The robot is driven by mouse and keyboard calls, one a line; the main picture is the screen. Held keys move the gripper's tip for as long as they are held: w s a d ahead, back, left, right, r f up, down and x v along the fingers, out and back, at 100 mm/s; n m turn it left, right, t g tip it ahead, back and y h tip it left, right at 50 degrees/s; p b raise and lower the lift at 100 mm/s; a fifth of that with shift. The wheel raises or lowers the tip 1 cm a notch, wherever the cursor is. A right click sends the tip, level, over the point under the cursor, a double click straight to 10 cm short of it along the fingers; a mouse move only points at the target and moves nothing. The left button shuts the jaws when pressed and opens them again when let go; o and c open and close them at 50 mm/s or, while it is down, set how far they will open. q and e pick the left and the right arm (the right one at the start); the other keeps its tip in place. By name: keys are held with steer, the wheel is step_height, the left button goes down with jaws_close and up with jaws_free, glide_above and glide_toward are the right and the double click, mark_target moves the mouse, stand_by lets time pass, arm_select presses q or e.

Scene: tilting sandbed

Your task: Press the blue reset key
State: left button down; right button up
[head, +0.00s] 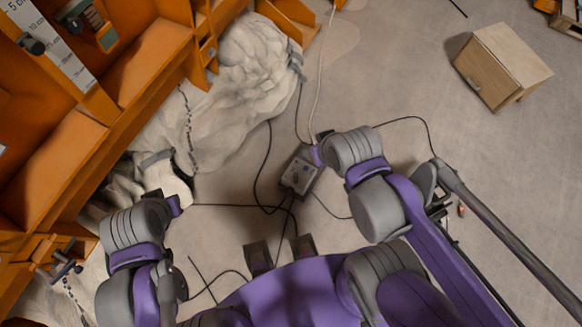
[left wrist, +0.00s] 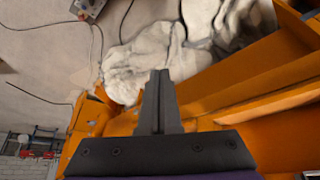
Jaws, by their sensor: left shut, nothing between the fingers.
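A small grey control box (head: 299,172) lies on the floor near the middle of the head view, with cables running from it. Its face carries small keys and knobs, too small to tell the blue reset key for sure. A corner of the box (left wrist: 88,8) also shows at the top left of the left wrist view. My left gripper (left wrist: 160,74) is shut and empty in the left wrist view, apart from the box. My right gripper (head: 322,136) is just beside the upper right of the box, mostly hidden by its own wrist; its fingers cannot be made out.
An orange frame with shelves (head: 140,70) fills the left side. Crumpled pale sheeting (head: 250,75) lies along its foot. Black cables (head: 232,205) loop over the floor around the box. A wooden cabinet (head: 500,65) stands at the upper right, with open floor between.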

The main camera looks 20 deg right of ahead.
arm_select(q)
steer(key=shift+s+a, duration=0.1)
steer(key=shift+a, duration=0.1)
arm_select(e)
steer(key=shift+w+a, duration=0.1)
steer(key=shift+a, duration=0.1)
arm_select(q)
steer(key=w+d+f+m+t+h+b, duration=0.1)
steer(key=w+d+f+m+h+b, duration=0.2)
steer(key=w+d+f+m+b, duration=1.4)
steer(key=w+d+f+h+b, duration=0.1)
steer(key=d+f, duration=0.8)
steer(key=f, duration=0.5)
steer(key=w+d+f+h+b, duration=0.1)
steer(key=d+f+b, duration=0.1)
steer(key=d+f, duration=0.7)
steer(key=w+d+f+h+b, duration=0.1)
steer(key=d+f, duration=0.8)
steer(key=f, duration=1.1)
steer(key=shift+w+d+m+b, duration=0.15)
steer(key=shift+w+m+b, duration=0.15)
steer(key=shift+w+b, duration=0.35)
arm_select(e)
step_height(320, 180, down, 26)
steer(key=s+g, duration=0.1)
steer(key=shift+r, duration=0.15)
